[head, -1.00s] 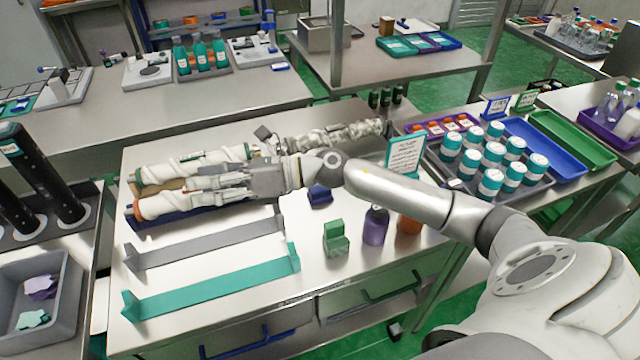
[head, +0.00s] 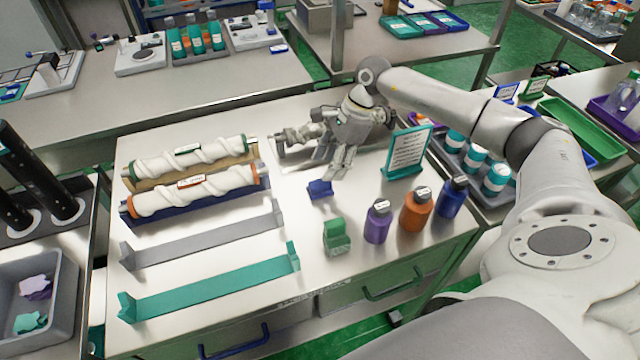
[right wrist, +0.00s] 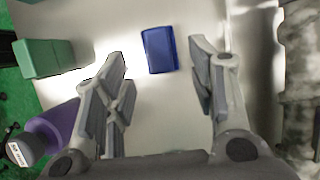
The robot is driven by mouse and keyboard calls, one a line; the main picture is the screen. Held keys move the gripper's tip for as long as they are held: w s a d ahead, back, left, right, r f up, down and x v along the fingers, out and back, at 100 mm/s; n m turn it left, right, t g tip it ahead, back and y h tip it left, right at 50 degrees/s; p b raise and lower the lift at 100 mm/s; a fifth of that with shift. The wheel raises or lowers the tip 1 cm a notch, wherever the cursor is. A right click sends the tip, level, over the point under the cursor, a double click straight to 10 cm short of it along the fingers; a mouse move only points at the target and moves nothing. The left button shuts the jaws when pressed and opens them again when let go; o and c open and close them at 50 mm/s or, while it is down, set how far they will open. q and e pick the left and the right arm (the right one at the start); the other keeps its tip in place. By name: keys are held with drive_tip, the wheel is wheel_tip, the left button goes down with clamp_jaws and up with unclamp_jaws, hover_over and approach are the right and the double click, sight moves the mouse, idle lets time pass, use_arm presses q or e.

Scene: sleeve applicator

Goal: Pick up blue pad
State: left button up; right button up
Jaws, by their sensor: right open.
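The blue pad (head: 320,188) is a small dark blue block lying on the metal table, to the right of the white-wrapped rollers. In the right wrist view the blue pad (right wrist: 160,49) lies ahead of the fingertips, between their lines. My right gripper (head: 338,172) is open and empty, above and just behind the pad in the head view, its fingers pointing down toward it. The right wrist view shows both fingers of the gripper (right wrist: 160,70) spread apart, not touching the pad. My left gripper is not in view.
A green block (head: 336,238) stands in front of the pad. Purple (head: 377,222), orange (head: 415,210) and blue (head: 451,197) bottles stand to the right. A sign (head: 408,152) stands behind them. A grey roller (head: 300,138) lies behind the gripper.

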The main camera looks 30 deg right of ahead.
sight(321, 182)
drive_tip(key=p+x, duration=0.2)
drive_tip(key=x, duration=0.2)
drive_tip(key=shift+a+f, duration=0.2)
drive_tip(key=shift+f, duration=0.15)
drive_tip(key=shift+a+f+p, duration=0.15)
drive_tip(key=shift+f+p, duration=0.15)
drive_tip(key=shift+f, duration=0.2)
drive_tip(key=c, duration=0.8)
drive_tip(key=shift+c, duration=0.3)
drive_tip(key=shift+c, duration=1.2)
